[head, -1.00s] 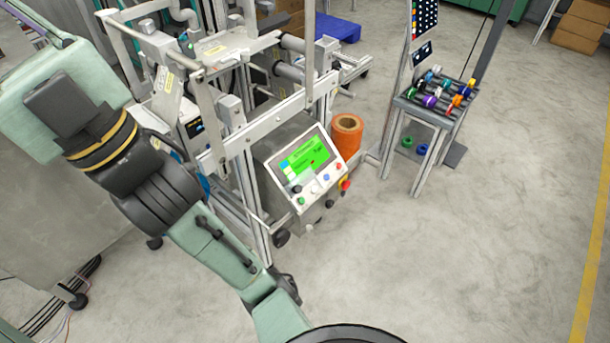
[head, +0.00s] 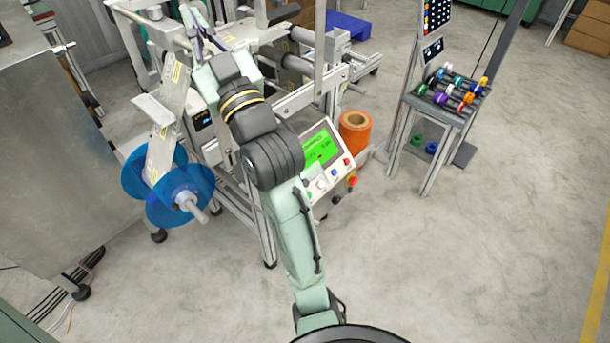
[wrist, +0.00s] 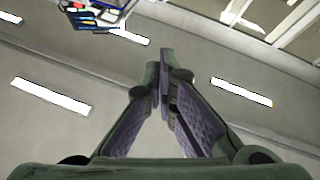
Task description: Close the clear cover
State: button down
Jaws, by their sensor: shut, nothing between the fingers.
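My gripper (head: 192,14) is near the top of the machine in the head view, in front of its upper metal frame. In the wrist view my gripper's fingers (wrist: 158,66) meet at the tips, with nothing held between them. I cannot make out a clear cover for certain: no see-through panel stands out against the machine's metal bars, and my arm hides part of the machine front. The machine (head: 298,98) has a metal frame with rollers and a control panel with a green screen (head: 322,148).
Blue reels (head: 170,187) stick out on a shaft at the machine's left. An orange roll (head: 354,133) stands right of the panel. A rack of coloured spools (head: 452,90) stands at the right. A metal cabinet (head: 55,150) is at left. Open floor (head: 450,250) lies in front.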

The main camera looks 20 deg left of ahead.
jog(key=w+d+f+m+h+b, duration=0.1)
jog(key=w+d+f+h, duration=0.2)
jog(key=w+f, duration=0.3)
jog(key=w+d+f+m+h, duration=0.1)
jog(key=w+d+f+h, duration=0.15)
jog(key=f, duration=0.65)
jog(key=w+d+f+g+h, duration=0.1)
jog(key=d+f+g+h, duration=0.1)
jog(key=d+f, duration=0.35)
jog(key=d+f+m+g+h+b, duration=0.1)
jog(key=d+f+g, duration=0.1)
jog(key=f, duration=0.6)
jog(key=w+d+f+g+h, duration=0.1)
jog(key=d+f+h, duration=0.15)
jog(key=f, duration=0.45)
jog(key=y+p, duration=0.1)
send_over(305, 172)
jog(key=s+a, duration=0.1)
jog(key=s, duration=0.1)
jog(key=shift+g, duration=0.3)
jog(key=f, duration=0.4)
jog(key=shift+w+a, duration=0.15)
jog(key=shift+a, duration=0.05)
jog(key=shift+s+d+f+p, duration=0.4)
jog(key=shift+s+d+f, duration=0.25)
jog(key=shift+d+f, duration=0.3)
jog(key=shift+s+d+f, duration=0.25)
jog(key=shift+d+f, duration=0.15)
jog(key=shift+f, duration=0.1)
